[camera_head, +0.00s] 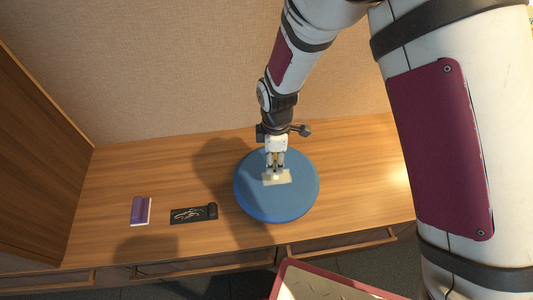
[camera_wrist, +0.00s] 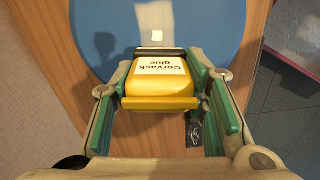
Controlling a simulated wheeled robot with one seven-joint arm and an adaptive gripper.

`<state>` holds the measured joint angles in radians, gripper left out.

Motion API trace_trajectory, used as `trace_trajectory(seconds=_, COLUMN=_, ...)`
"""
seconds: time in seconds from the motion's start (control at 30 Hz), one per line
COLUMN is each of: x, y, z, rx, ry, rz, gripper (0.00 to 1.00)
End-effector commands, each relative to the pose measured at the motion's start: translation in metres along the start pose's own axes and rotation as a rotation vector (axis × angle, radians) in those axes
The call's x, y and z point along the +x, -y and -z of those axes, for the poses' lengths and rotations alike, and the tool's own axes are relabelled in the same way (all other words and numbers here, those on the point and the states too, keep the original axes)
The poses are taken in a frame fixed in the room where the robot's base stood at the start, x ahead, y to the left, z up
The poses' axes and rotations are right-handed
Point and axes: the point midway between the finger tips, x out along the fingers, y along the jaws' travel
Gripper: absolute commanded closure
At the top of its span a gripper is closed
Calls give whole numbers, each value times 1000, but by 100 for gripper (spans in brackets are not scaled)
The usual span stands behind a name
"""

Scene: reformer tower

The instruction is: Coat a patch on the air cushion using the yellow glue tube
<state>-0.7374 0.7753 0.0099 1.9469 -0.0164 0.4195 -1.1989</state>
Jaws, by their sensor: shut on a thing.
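The air cushion (camera_head: 255,203) is a round blue disc lying flat on the wooden table. A pale beige rectangular patch (camera_head: 284,180) lies on its upper middle, with a bright white spot where the tool meets it. My gripper (camera_head: 275,164) is directly above this patch, pointing down. In the wrist view my gripper (camera_wrist: 162,92) is shut on the yellow glue tube (camera_wrist: 165,86), labelled "Corvask glue". The blue cushion fills the top of that view (camera_wrist: 215,25), with a small whitish spot beyond the tube. The tube's tip is hidden; I cannot tell whether it touches the patch.
On the table (camera_head: 115,180), left of the cushion, lie a black case or mat (camera_head: 190,215) with a pale squiggle and a purple-and-white block (camera_head: 141,211). The table is clear right of the cushion. A wooden panel (camera_head: 35,150) stands at the left, drawers along the front.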

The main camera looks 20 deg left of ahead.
Motion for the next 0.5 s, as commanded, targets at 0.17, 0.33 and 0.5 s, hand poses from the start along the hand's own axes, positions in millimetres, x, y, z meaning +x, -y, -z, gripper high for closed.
trace_trajectory(seconds=0.17, x=1, y=1, z=-6, rx=-100, ry=0, rz=0, gripper=81)
trace_trajectory(seconds=0.33, x=5, y=1, z=-7, rx=-119, ry=0, rz=0, gripper=81)
trace_trajectory(seconds=0.5, x=15, y=1, z=-7, rx=-119, ry=0, rz=1, gripper=81)
